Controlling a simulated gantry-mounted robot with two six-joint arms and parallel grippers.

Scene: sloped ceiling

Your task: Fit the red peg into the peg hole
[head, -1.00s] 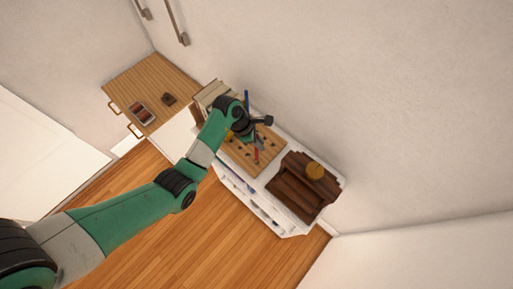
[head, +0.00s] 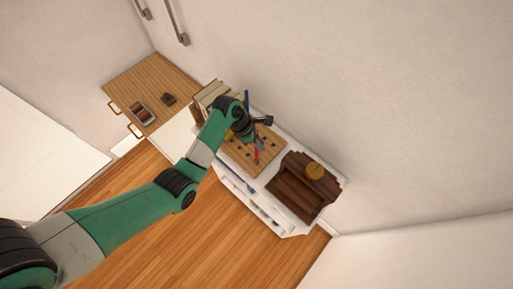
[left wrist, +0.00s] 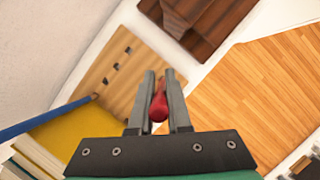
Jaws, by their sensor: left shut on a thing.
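My left gripper (head: 257,137) is over the wooden peg board (head: 268,157) on a white cabinet. In the left wrist view the gripper (left wrist: 159,74) is shut on the red peg (left wrist: 159,106), which lies between its two grey fingers. The red peg (head: 257,156) also shows below the gripper in the head view. The board (left wrist: 120,92) has several dark holes (left wrist: 117,67) to the left of the fingers in the left wrist view. The peg's far end is hidden, and I cannot tell whether it is in a hole. My right gripper is not in view.
A blue peg (left wrist: 45,122) stands in the board near a yellow thing (left wrist: 85,128). Books (head: 210,95) stand at the other end, and the wall (head: 370,110) is close behind.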

